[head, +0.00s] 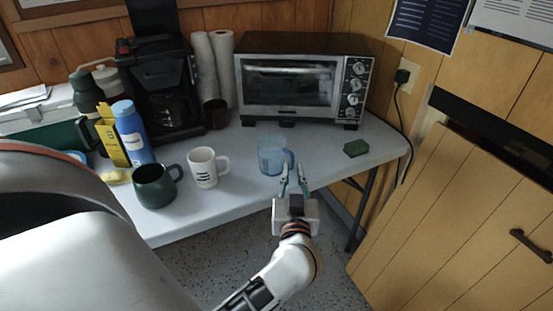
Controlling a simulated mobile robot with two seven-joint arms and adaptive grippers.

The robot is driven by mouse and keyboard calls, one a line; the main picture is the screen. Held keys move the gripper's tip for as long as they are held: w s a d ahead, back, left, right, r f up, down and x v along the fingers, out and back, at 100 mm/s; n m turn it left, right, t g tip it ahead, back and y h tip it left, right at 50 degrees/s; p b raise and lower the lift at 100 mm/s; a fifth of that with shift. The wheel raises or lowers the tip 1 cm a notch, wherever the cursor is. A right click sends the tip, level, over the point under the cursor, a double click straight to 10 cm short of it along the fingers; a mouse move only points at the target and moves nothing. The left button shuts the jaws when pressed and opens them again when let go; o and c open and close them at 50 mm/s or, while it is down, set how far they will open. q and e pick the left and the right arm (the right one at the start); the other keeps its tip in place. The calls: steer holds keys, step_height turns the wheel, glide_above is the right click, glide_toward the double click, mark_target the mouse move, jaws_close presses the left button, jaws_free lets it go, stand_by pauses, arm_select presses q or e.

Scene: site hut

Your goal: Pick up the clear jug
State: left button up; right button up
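The clear jug (270,155) is see-through with a bluish tint and stands upright on the white table, near its front edge, with its handle on the right side. My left gripper (293,172) is just in front of the jug's handle side. Its two fingers are apart and point toward the handle; the left finger overlaps the jug's lower right in the picture. I cannot tell whether they touch it. My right gripper is not in view.
A white mug (203,168) and a dark green mug (152,187) stand to the left on the table (235,206). A toaster oven (300,82) is behind the jug. A green sponge (356,148) lies right. A blue bottle (131,133) and coffee maker (160,90) are farther left.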

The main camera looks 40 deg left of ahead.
arm_select(q)
steer(key=shift+f+x, duration=0.25)
steer(key=shift+x, duration=1)
steer(key=shift+w+a+r, duration=0.1)
steer(key=shift+w+a, duration=0.05)
steer(key=shift+a, duration=0.05)
steer(key=shift+r, duration=0.1)
jaws_close()
steer(key=shift+r, duration=0.15)
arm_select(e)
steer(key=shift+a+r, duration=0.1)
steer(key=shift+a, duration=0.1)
